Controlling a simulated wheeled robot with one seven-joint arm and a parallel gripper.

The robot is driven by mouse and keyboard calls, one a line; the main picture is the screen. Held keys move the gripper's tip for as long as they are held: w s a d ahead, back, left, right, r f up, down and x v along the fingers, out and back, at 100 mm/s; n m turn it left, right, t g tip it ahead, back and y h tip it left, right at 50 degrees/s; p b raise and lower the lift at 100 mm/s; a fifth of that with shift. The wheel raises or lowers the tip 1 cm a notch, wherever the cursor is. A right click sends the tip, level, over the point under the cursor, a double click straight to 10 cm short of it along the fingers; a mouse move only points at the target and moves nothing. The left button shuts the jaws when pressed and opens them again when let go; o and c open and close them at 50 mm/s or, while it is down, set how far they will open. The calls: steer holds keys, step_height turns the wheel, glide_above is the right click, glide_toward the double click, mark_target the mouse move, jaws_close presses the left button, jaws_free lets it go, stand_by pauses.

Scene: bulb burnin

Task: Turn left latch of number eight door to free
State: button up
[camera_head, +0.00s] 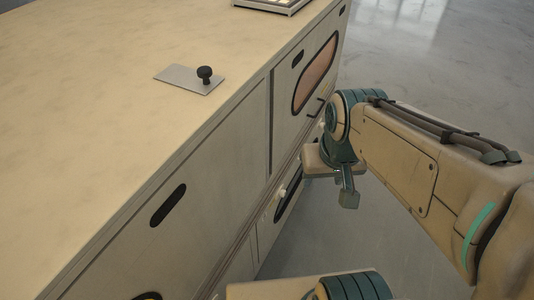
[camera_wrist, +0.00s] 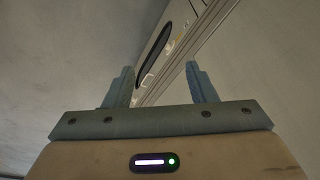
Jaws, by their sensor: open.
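My gripper (camera_head: 347,198) is beside the cabinet's front, low and to the right of it, in the head view. In the wrist view my gripper (camera_wrist: 162,84) has its two fingers wide apart with nothing between them. Beyond the fingers runs a lower cabinet door with a dark oblong window (camera_wrist: 153,58). A small pale fitting (camera_wrist: 170,46), possibly a latch, sits beside that window. In the head view a small pale knob-like fitting (camera_head: 283,192) shows on the lower front, apart from my gripper. I cannot read any door number, nor tell which way a latch is turned.
The cabinet's broad top (camera_head: 110,90) carries a grey plate (camera_head: 188,80) with a black knob (camera_head: 205,73). A tray (camera_head: 272,4) stands at its far end. An upper door has a reddish oval window (camera_head: 315,75). Bare grey floor (camera_head: 410,60) lies to the right.

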steer(key=w+f+n+g+y+b, duration=0.1)
steer(key=w+f+y+b, duration=0.2)
steer(key=f+b, duration=0.35)
steer(key=w+f+n+g+y+b, duration=0.2)
steer(key=w+f+y+b, duration=0.15)
steer(key=f, duration=0.65)
steer(key=w+f+n+g+y+b, duration=0.1)
steer(key=w+f+y+b, duration=0.3)
steer(key=f, duration=0.5)
steer(key=w+d+f+t+y+b, duration=0.25)
steer(key=d+f+t+b, duration=0.2)
steer(key=f, duration=0.35)
steer(key=w+d+f+t+y+b, duration=0.1)
steer(key=w+d+f+t+b, duration=0.2)
steer(key=f+b, duration=0.35)
steer(key=w+d+f+t+y+b, duration=0.1)
steer(key=w+d+f+t+b, duration=0.25)
steer(key=f, duration=0.55)
steer(key=b+x, duration=0.1)
steer(key=x, duration=1.2)
steer(key=shift+b, duration=0.4)
steer(key=shift+w+a, duration=0.1)
steer(key=shift+a, duration=0.05)
steer(key=shift+c, duration=0.3)
steer(key=c, duration=1)
steer(key=shift+d, duration=0.2)
jaws_close()
